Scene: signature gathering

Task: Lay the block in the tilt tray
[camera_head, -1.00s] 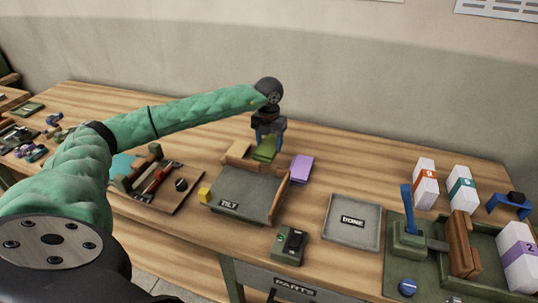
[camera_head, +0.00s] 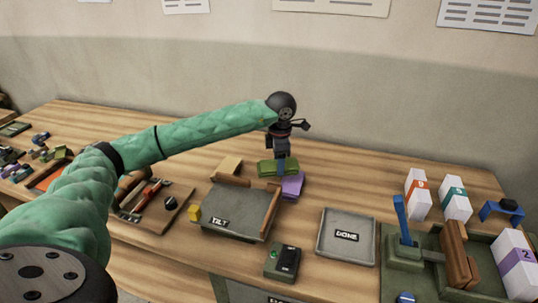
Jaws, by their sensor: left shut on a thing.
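The tilt tray (camera_head: 232,212) is a grey tray with a TILT label, brown walls at its back and right, and a yellow block at its left corner. My left gripper (camera_head: 282,168) is shut on a green block (camera_head: 268,169) behind the tray's back right corner. The block covers part of a purple block (camera_head: 292,187); its exact height above the table is hard to tell. A tan block (camera_head: 230,166) lies behind the tray. My right gripper is out of view.
A grey DONE tray (camera_head: 346,253) and a small control box (camera_head: 282,262) stand right and in front of the tilt tray. A tool board (camera_head: 158,218) lies left. A green fixture with a blue lever (camera_head: 401,222) and white numbered boxes (camera_head: 456,202) fill the right.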

